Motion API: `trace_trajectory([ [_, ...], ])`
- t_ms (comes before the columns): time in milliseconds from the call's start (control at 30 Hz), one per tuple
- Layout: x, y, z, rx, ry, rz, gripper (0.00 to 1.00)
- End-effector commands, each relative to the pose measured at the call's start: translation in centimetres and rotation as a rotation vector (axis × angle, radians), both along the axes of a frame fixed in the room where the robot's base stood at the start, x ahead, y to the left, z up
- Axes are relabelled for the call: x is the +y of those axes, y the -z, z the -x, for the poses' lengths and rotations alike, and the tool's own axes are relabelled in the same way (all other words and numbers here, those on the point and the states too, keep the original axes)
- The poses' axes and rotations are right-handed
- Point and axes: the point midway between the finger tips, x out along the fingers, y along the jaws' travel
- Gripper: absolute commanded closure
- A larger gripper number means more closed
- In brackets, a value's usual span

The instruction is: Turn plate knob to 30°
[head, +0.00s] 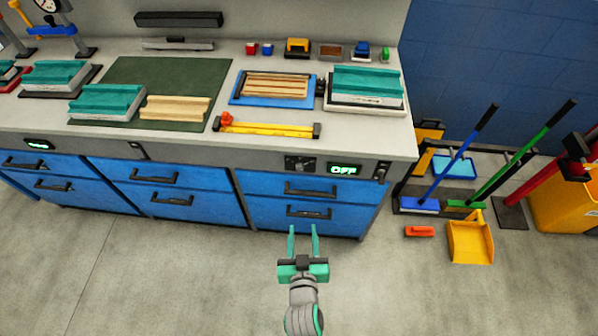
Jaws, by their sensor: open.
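A small dark control plate with a knob (299,163) sits on the grey front strip of the bench, just under the worktop edge. The knob's pointer angle is too small to read. To its right a display (344,169) glows green and reads OFF. My gripper (303,229) is open and empty, its two teal fingers pointing toward the bench. It is apart from the knob and shows below it in the picture, over the lower drawer front and floor.
Blue drawers with dark handles (310,191) line the bench front below the knob. A dark switch (381,171) is right of the display. The worktop holds a yellow tool (268,128), a blue tray (239,98) and teal-topped blocks (367,80). Brooms (460,155) and a yellow dustpan (470,242) are at right.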

Motion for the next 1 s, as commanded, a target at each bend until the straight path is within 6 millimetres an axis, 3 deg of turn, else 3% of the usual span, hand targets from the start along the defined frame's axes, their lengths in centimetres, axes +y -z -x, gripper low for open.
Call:
trace_trajectory([
  [33,0.4,-0.4,-2.1,-0.003,0.008,-0.004,0.59],
  [100,0.6,-0.7,-4.4,0.004,0.027,-0.010,0.59],
  [300,1.7,-2.0,-9.7,0.023,0.081,-0.038,0.59],
  [400,2.2,-2.5,-11.4,0.030,0.101,-0.051,0.59],
  [633,2.4,-2.8,-12.9,0.038,0.119,-0.061,0.59],
  [767,2.1,-2.2,-14.1,0.038,0.122,-0.061,0.59],
  [1000,1.7,-0.6,-18.1,0.039,0.125,-0.062,0.59],
])
